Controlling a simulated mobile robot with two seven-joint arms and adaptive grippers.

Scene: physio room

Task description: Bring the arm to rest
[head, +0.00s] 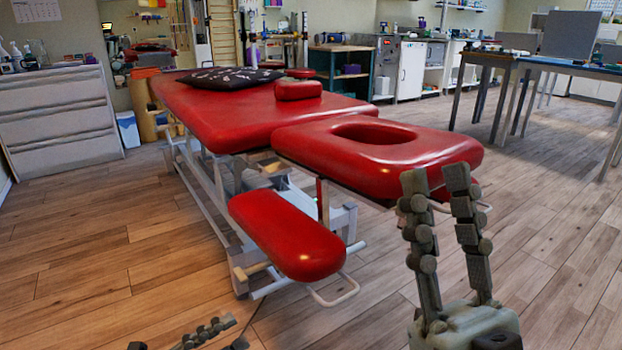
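My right gripper (436,181) stands at the lower right of the head view with its two grey fingers pointing up. The fingers are apart, with a gap between them and nothing held. Its fingertips overlap the near right corner of the red treatment table in the picture; I cannot tell whether they touch it. My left gripper (208,333) shows only in part at the bottom edge, left of centre. Most of it is cut off, so its opening is hidden.
The red treatment table (235,115) fills the middle, with a face hole and a low red armrest (288,236) in front. A dark patterned pillow (230,79) lies on it. White drawers (58,118) stand left, blue-edged tables (570,66) right. Wooden floor is clear at left and right.

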